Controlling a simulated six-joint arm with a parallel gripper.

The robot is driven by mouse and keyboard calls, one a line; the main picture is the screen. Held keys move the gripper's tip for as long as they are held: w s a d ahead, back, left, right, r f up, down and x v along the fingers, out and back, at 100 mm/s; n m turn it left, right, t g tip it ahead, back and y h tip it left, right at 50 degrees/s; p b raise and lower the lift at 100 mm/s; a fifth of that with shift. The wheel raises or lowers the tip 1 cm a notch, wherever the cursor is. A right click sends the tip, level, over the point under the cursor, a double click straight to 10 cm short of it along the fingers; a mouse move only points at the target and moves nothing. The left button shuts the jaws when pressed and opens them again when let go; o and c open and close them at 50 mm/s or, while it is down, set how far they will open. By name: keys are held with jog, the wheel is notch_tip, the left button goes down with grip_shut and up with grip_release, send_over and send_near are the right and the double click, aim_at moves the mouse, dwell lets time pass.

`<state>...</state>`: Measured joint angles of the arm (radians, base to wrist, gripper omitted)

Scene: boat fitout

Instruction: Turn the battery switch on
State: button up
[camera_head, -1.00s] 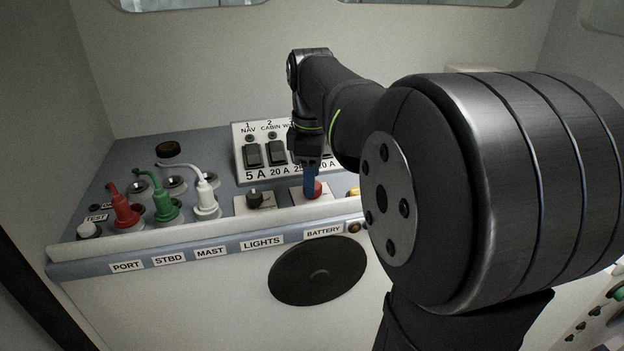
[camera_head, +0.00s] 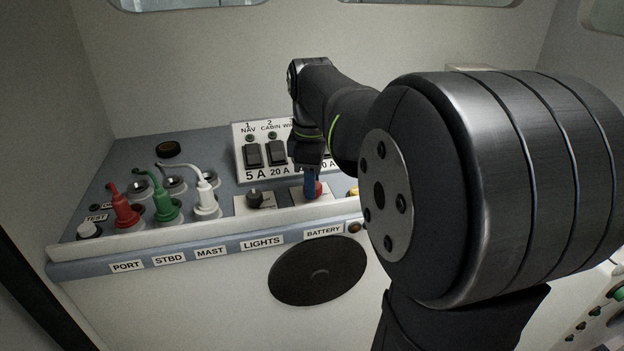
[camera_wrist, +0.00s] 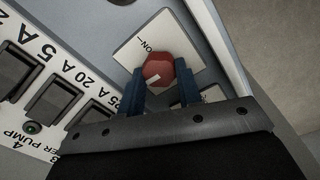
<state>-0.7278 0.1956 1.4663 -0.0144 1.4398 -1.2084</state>
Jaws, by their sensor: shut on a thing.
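The battery switch is a red knob (camera_wrist: 158,70) on a white plate (camera_wrist: 143,38), above the BATTERY label (camera_head: 323,231). The plate carries an "I ON" mark near the knob in the wrist view, and the knob shows a short white pointer bar. My gripper (camera_wrist: 160,95) has its two blue fingers on either side of the knob and is shut on it. In the head view my gripper (camera_head: 313,186) comes down on the knob from above and hides much of it; only a red part (camera_head: 319,188) shows.
A black knob (camera_head: 255,198) sits on a plate just left. A breaker panel (camera_head: 245,172) with rocker switches stands close behind. Red (camera_head: 122,208), green (camera_head: 166,206) and white (camera_head: 206,201) plugs stand further left. A low white lip (camera_head: 200,237) runs along the front.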

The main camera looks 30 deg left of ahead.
jog(key=m, duration=0.8)
jog(key=shift+m, duration=0.3)
jog(key=m, duration=0.4)
jog(key=shift+m, duration=0.3)
jog(key=shift+w+m+h, duration=0.1)
jog(key=shift+m+h, duration=0.2)
jog(key=shift+m, duration=1.9)
jog(key=o, duration=1)
jog(key=shift+c, duration=0.2)
notch_tip(320, 180, up, 18)
jog(key=shift+a+f, duration=0.25)
jog(key=shift+a, duration=0.15)
